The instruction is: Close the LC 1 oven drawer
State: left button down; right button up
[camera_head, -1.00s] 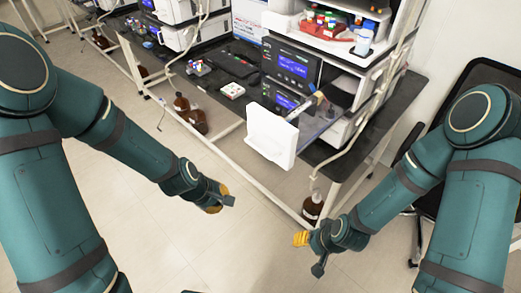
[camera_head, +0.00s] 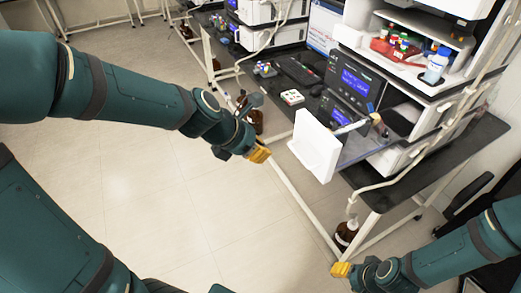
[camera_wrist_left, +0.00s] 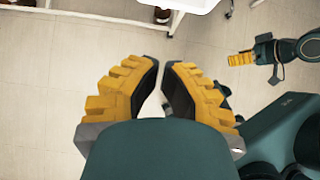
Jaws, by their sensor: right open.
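The open oven drawer (camera_head: 315,146), with an upright white front panel, juts out from the lower black unit with a blue display (camera_head: 342,114). Its interior is mostly hidden behind the panel. My left gripper (camera_head: 259,154), with yellow fingers, is to the left of the panel, apart from it. In the left wrist view its fingers (camera_wrist_left: 161,66) are parted by a narrow gap with nothing between them; a white edge (camera_wrist_left: 178,5), perhaps the drawer's, shows at the top. My right gripper (camera_head: 341,269) is open and empty, low near the bench leg; it also shows in the left wrist view (camera_wrist_left: 241,58).
The black bench (camera_head: 475,139) carries the stacked units, a keyboard (camera_head: 297,71) and a small white box (camera_head: 291,97). A brown bottle (camera_head: 346,233) stands below by the white frame. A chair (camera_head: 470,192) is at the right. The floor at left is clear.

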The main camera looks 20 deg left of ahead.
pick_arm(q)
jog(key=w+d+f+b, duration=0.2)
jog(key=w+d+f, duration=0.3)
jog(key=w+f, duration=0.1)
jog(key=shift+w+b, duration=0.2)
jog(key=shift+b, duration=0.2)
